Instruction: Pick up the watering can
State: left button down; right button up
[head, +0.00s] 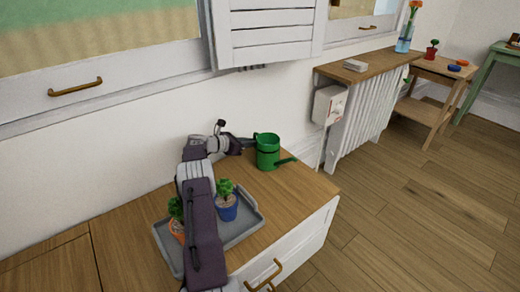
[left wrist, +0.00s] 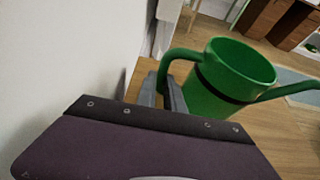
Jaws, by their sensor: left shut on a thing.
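A green watering can (head: 267,150) with a dark band stands on the wooden top of a white cabinet, near the wall. Its spout points to the right. My left gripper (head: 247,143) reaches it from the left and is shut on its handle. In the left wrist view the can (left wrist: 228,84) is upright, and its curved handle (left wrist: 172,62) runs down between the fingers of my left gripper (left wrist: 168,92). Part of the handle is hidden by the fingers. My right gripper is not in view.
A grey tray (head: 246,236) with a plant in a blue pot (head: 227,206) and a plant in an orange pot (head: 177,230) lies under my left arm. The wall is close behind the can. A white radiator (head: 362,117) with a wooden shelf stands to the right.

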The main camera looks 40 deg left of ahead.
pick_arm(q)
jog(key=d+r+p, duration=0.7)
jog(key=d+r, duration=0.4)
jog(key=shift+s+d, duration=0.3)
jog(key=shift+d, duration=0.05)
